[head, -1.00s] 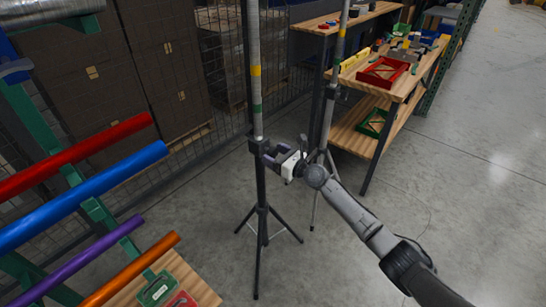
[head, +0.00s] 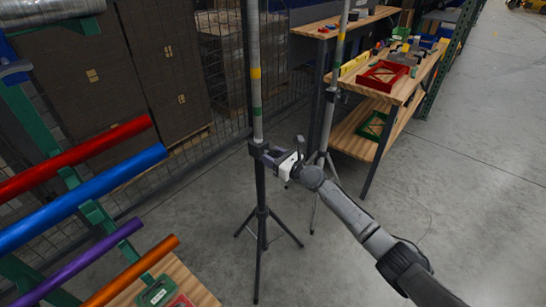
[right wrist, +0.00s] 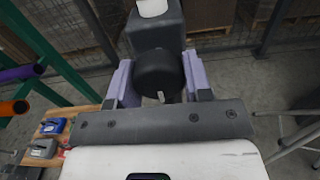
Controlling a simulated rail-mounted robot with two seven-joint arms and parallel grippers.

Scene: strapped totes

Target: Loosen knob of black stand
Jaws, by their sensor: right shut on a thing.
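The black stand (head: 261,185) stands upright on a tripod base near the middle of the head view, with a grey pole (head: 255,95) marked yellow and green rising from its collar. My right gripper (head: 266,153) reaches the collar from the right. In the right wrist view, the black round knob (right wrist: 160,72) sits between the two purple fingers of my right gripper (right wrist: 158,85), which are closed on it. The stand's dark collar (right wrist: 155,28) shows just beyond the knob. My left gripper is not in view.
A second, grey stand (head: 325,130) is close behind my right gripper. A wooden workbench (head: 410,85) with a red tray (head: 384,75) is at the back right. A rack with coloured tubes, including a blue one (head: 80,200), is at the left. The floor at right is clear.

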